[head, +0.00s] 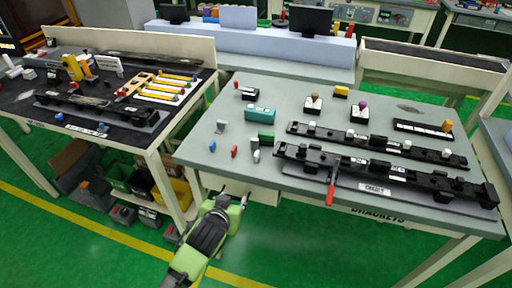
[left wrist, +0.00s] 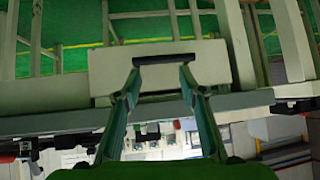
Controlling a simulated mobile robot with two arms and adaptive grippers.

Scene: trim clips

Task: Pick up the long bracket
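Two long black brackets lie on the grey table at the right of the head view. The rear one (head: 375,142) and the longer front one (head: 410,177) run side by side, each with several small parts along it. A label reading "CRADLE" (head: 374,188) is at the front one's near side. Which is the long bracket is not certain. My left gripper (head: 231,193) is below and in front of the table's front edge, left of both brackets and apart from them. My right gripper is not in view.
The grey table (head: 290,100) also holds a teal box (head: 260,113), small coloured parts and knobs. A red handle (head: 330,193) sticks out at its front edge. A pale drawer-like box (left wrist: 115,68) with a dark handle (left wrist: 163,59) is under the table. Another bench (head: 20,105) stands left.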

